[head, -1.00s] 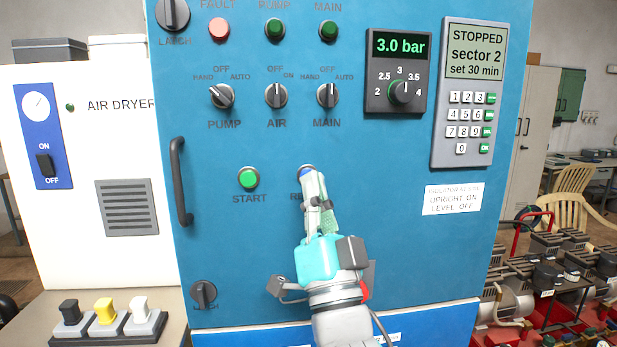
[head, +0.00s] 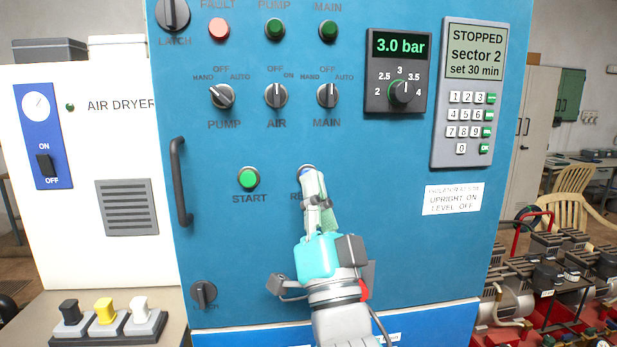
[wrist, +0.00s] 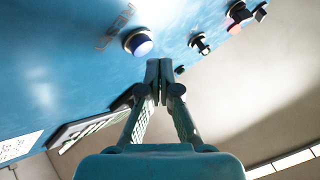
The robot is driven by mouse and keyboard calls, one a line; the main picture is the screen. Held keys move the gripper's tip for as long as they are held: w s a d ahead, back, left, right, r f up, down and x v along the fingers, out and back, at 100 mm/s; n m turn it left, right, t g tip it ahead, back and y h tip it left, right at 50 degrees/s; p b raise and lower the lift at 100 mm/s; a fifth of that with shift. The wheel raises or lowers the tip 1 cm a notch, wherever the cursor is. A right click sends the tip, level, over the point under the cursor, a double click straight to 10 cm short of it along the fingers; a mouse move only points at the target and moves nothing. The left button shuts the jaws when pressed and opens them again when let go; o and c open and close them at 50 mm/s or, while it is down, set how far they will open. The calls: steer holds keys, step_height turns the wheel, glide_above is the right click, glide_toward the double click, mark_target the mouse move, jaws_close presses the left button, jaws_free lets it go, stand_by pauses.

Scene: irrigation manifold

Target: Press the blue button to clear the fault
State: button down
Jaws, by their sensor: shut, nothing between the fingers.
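The blue button (wrist: 141,46) sits in a dark collar on the blue panel in the wrist view. In the head view only a sliver of it (head: 306,168) shows above my fingertips, which hide the rest and part of its label. My gripper (head: 312,178) is shut and empty, its fingers pointing toward the panel at the button. In the wrist view the shut fingertips (wrist: 158,72) appear beside and below the button in the picture. I cannot tell whether they touch the panel. The fault lamp (head: 219,29) at the panel top is pale red.
The green START button (head: 248,179) is left of my gripper. A row of selector knobs (head: 276,95) is above it. A pressure dial (head: 401,92) and keypad display (head: 475,50) reading STOPPED are at upper right. A black handle (head: 180,182) sticks out at the left.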

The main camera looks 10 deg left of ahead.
steer(key=shift+w, duration=0.1)
stand_by(0.5)
steer(key=shift+w+a, duration=0.15)
steer(key=shift+w, duration=0.15)
steer(key=shift+w+a, duration=0.1)
steer(key=shift+w, duration=0.4)
stand_by(0.8)
steer(key=shift+s, duration=0.2)
steer(key=shift+s+d, duration=0.25)
steer(key=shift+s, duration=0.45)
steer(key=shift+s+d, duration=0.25)
steer(key=shift+s, duration=0.55)
steer(key=shift+s+d, duration=0.2)
steer(key=shift+s, duration=0.6)
steer(key=shift+s+d, duration=0.25)
steer(key=shift+s, duration=0.55)
steer(key=shift+f, duration=0.1)
